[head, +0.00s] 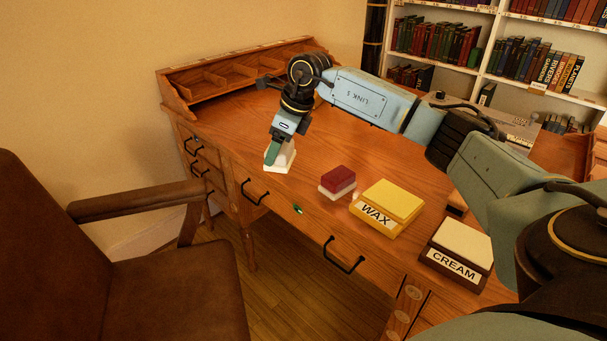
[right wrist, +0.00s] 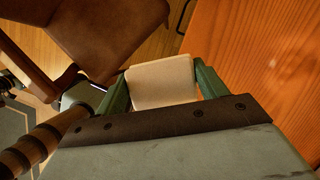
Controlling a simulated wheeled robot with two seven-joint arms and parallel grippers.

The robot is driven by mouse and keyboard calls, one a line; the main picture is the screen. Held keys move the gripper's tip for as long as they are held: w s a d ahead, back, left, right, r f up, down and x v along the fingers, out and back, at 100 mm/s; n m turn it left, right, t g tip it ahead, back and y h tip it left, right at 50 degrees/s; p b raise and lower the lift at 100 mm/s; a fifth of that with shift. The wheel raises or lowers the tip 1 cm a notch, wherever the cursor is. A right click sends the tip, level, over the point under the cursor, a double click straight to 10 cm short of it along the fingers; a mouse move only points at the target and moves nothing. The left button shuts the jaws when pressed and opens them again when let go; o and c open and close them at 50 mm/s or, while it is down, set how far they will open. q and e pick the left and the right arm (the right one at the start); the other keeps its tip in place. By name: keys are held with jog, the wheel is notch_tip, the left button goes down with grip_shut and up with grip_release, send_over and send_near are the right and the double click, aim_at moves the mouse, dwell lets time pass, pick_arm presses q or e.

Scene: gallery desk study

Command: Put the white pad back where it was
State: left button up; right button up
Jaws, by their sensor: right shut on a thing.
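The white pad (head: 285,159) is at the front left part of the desk top in the head view. My right gripper (head: 273,152) points down and is shut on it. In the right wrist view the pad (right wrist: 162,83) sits between the two green fingers (right wrist: 160,90). I cannot tell whether its underside touches the desk. A dark red pad (head: 338,177) on a pale base lies to the right of it. My left gripper is not in view.
A yellow block labelled WAX (head: 392,203) and a dark box labelled CREAM (head: 458,247) with a cream top stand along the desk's front right. A brown chair (head: 100,255) stands before the desk (head: 250,117). Pigeonholes (head: 240,70) line its back. The middle left is clear.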

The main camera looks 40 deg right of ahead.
jog(key=w+d+r+m+h+b, duration=0.15)
jog(key=d+m+h, duration=0.25)
jog(key=d+m, duration=0.55)
jog(key=shift+m+t, duration=0.3)
jog(key=shift+m, duration=0.35)
jog(key=f, duration=0.1)
jog(key=f+b, duration=0.1)
jog(key=f, duration=0.2)
jog(key=shift+w+f, duration=0.25)
jog(key=shift+w, duration=0.05)
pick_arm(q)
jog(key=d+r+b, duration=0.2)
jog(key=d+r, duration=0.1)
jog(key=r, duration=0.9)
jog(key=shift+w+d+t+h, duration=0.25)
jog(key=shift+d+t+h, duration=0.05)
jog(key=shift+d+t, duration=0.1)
pick_arm(e)
jog(key=shift+f, duration=2.35)
jog(key=shift+f, duration=0.1)
jog(key=o, duration=1)
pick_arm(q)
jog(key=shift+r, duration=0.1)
